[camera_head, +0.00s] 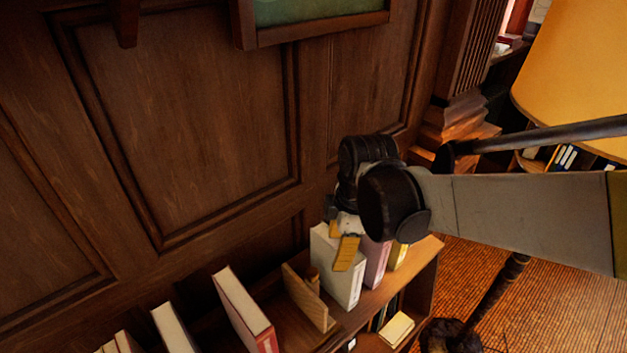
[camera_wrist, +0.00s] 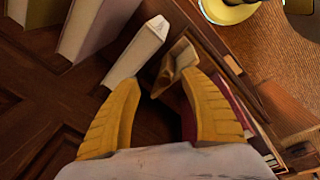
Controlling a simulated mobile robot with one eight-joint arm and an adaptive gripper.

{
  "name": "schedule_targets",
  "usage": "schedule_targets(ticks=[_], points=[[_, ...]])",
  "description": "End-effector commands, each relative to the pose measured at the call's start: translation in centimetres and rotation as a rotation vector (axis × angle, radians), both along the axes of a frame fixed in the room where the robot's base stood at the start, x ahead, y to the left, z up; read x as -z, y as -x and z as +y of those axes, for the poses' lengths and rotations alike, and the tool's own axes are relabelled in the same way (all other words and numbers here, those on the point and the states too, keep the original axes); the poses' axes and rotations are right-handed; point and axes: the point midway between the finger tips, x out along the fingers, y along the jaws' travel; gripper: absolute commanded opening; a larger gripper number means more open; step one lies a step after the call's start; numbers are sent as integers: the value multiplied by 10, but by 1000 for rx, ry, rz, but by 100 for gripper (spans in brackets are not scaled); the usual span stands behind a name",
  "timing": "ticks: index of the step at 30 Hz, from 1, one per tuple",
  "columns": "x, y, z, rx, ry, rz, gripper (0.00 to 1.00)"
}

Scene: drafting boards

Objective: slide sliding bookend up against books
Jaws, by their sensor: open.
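The sliding bookend (camera_head: 308,298) is a light wooden piece standing on the shelf top in the head view. A white book (camera_head: 337,268) stands to its right, with a pink book (camera_head: 375,266) and a yellow book (camera_head: 398,255) beyond. A narrow gap separates bookend and white book. My gripper (camera_head: 341,245) is above the white book, its yellow fingers pointing down. In the wrist view my gripper (camera_wrist: 162,80) is open and empty. The bookend (camera_wrist: 176,66) lies beyond the fingertips, nearer the right finger, beside the white book (camera_wrist: 138,52). Contact cannot be told.
A white and red book (camera_head: 243,308) stands left of the bookend, with more books (camera_head: 173,328) further left. The wooden shelf top (camera_head: 415,258) runs along a dark panelled wall (camera_head: 185,110). A yellow lampshade (camera_head: 575,75) is at upper right.

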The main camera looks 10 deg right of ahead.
Motion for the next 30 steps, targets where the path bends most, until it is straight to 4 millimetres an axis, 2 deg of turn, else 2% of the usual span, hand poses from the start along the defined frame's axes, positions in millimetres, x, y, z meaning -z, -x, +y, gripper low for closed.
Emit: schedule_targets(ticks=[1,6,9,14,20,30], points=[[-20,-9,10,-122,11,28,52],[-20,-20,32,-480,27,101,52],[-16,-22,39,-593,25,122,52],[-7,-22,42,-648,23,132,52],[16,-20,43,-647,23,131,52],[85,-16,50,-646,24,130,52]])
